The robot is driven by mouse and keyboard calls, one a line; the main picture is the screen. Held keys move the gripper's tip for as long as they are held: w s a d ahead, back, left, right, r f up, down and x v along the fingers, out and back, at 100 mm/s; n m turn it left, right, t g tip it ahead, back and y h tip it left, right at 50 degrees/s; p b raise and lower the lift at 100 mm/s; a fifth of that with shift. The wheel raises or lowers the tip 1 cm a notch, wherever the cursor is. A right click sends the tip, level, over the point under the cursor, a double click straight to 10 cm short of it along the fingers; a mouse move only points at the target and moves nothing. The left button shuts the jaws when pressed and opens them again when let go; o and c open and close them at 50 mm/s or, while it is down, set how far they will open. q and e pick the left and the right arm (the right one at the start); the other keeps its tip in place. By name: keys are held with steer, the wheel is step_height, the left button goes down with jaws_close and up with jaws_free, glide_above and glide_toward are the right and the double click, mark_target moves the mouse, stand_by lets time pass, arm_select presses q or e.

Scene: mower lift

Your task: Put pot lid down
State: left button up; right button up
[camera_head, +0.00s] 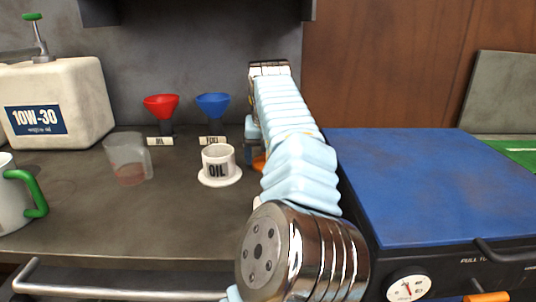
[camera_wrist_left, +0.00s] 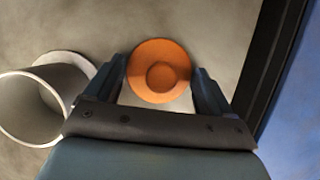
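The orange round lid (camera_wrist_left: 159,71) with a raised round knob shows in the left wrist view, between the two fingers of my left gripper (camera_wrist_left: 161,84). The fingers are spread wide at either side of it, and I cannot tell whether they touch its rim. In the head view only a sliver of the orange lid (camera_head: 259,162) shows low beside the left gripper (camera_head: 252,143); my arm hides the rest. The lid appears at or close to the counter top. My right gripper is in neither view.
A white OIL cup (camera_head: 218,160) on a saucer stands just left of the lid. A blue-topped box (camera_head: 430,185) stands close on the right. A clear beaker (camera_head: 128,158), red funnel (camera_head: 161,104), blue funnel (camera_head: 213,104) and 10W-30 jug (camera_head: 55,100) stand farther left on the counter (camera_head: 110,235).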

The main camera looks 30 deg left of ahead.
arm_select(q)
steer(key=shift+o, duration=1.2)
steer(key=shift+r, duration=0.1)
steer(key=v, duration=1.2)
steer(key=shift+p, duration=0.35)
